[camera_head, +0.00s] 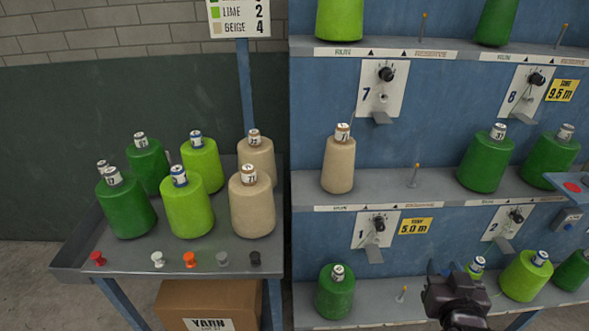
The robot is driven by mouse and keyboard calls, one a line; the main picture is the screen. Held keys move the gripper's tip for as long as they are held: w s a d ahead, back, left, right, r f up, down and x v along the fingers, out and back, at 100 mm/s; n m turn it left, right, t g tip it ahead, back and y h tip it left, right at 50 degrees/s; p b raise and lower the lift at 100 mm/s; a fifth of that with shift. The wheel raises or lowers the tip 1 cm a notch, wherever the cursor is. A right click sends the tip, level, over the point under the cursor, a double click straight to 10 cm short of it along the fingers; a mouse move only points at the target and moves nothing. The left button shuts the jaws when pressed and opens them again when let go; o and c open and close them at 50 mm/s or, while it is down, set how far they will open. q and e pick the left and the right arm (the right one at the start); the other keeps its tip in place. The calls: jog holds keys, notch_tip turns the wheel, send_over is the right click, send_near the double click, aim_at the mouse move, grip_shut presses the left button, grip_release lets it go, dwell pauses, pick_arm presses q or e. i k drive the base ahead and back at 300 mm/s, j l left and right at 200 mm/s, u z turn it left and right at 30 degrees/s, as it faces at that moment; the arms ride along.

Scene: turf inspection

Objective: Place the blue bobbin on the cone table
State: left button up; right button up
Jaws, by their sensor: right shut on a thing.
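The cone table (132,256) is a grey tray-like table at the left with a low rim. Green, lime and beige yarn cones stand on it. I cannot make out a blue bobbin anywhere. My right gripper (452,275) is at the bottom right, in front of the lower shelf and well right of the table. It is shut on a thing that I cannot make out. My left gripper is not in view.
A blue rack with grey shelves (377,184) fills the right side, holding cones, empty pegs and numbered plates. A panel with a red button (571,187) juts in at the right edge. A cardboard box (208,299) stands under the table. A sign post (245,88) rises behind.

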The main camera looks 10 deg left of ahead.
aim_at(130, 263)
jog(key=k+j+u, duration=0.1)
jog(key=j, duration=1.35)
jog(key=k+j+u, duration=0.1)
jog(key=j, duration=2.9)
jog(key=u, duration=0.05)
